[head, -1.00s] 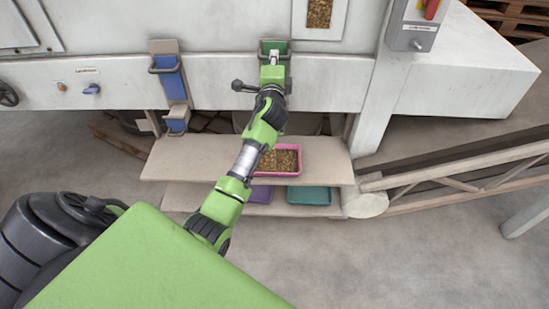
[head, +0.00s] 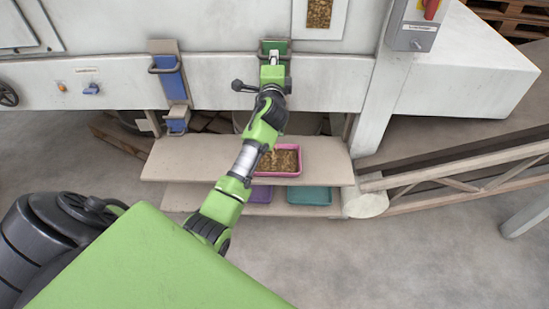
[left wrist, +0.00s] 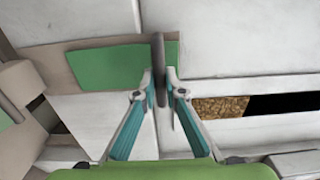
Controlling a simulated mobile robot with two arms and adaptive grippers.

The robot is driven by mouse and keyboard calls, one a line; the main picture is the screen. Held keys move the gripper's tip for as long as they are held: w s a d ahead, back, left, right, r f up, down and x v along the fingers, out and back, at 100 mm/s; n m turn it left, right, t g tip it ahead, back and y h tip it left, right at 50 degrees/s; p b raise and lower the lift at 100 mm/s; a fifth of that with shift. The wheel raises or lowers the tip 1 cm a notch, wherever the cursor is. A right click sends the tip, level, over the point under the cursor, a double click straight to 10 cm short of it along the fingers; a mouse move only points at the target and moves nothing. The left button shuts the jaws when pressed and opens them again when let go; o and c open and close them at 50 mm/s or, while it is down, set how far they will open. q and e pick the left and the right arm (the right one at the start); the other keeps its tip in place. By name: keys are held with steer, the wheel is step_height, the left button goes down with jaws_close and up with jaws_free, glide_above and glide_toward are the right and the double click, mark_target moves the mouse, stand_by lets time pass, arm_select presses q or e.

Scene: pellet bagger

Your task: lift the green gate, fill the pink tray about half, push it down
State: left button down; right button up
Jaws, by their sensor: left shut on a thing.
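The green gate (head: 276,46) sits on the front of the white machine, and its green plate also shows in the left wrist view (left wrist: 105,67). My left gripper (head: 273,57) is at the gate. In the left wrist view its two fingers (left wrist: 160,85) are closed around the gate's dark handle bar (left wrist: 158,62). The pink tray (head: 278,174) stands on the upper shelf below the gate, with brown pellets (head: 286,160) spread over its floor. My left arm hides its left part and the outlet above. My right gripper is not in view.
A blue gate (head: 168,78) with a handle is to the left. A purple tray (head: 259,195) and a teal tray (head: 309,196) are on the lower shelf. The upper shelf (head: 195,160) is bare left of the pink tray. A slanted rail (head: 460,165) runs off right.

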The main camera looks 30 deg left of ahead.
arm_select(q)
step_height(320, 180, down, 5)
steer(key=b, duration=0.4)
steer(key=shift+f, duration=0.1)
steer(key=c, duration=1.9)
jaws_free()
steer(key=shift+r, duration=0.3)
steer(key=shift+p+v, duration=1.15)
steer(key=shift+v, duration=2.4)
